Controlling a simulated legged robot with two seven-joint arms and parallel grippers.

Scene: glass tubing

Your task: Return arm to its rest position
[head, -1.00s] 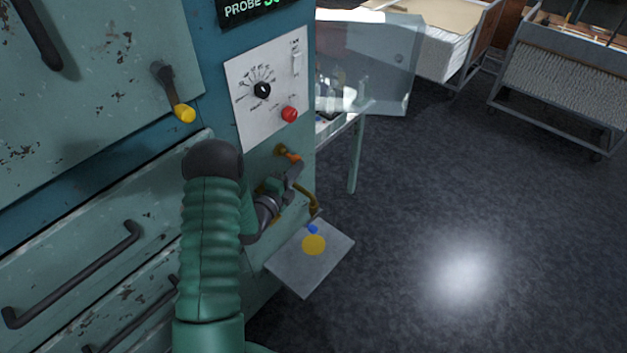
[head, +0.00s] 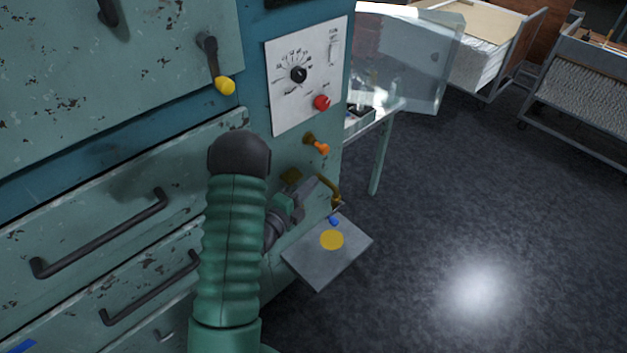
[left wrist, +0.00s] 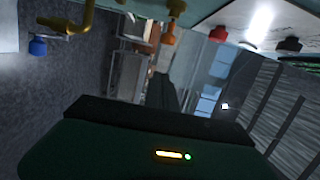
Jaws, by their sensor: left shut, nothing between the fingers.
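My left arm, with its green ribbed sleeve and dark round joint, rises through the lower middle of the head view. My left gripper (head: 317,187) is beyond it, in front of the teal cabinet's lower right. Its grey fingers are shut and empty. They are below the orange-handled valve (head: 321,148), apart from it, and close in the picture to the brass spout (head: 337,194); I cannot tell whether they touch it. In the left wrist view the spout (left wrist: 72,24) is upper left and the orange handle (left wrist: 169,37) upper middle. My right gripper is not in view.
The cabinet bears a white dial panel (head: 291,98) with a red button (head: 321,103), a yellow-tipped lever (head: 224,85) and drawer handles (head: 105,235). A grey plate (head: 318,271) with a yellow disc juts out below the spout. Open floor (head: 480,220) lies right; carts stand behind.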

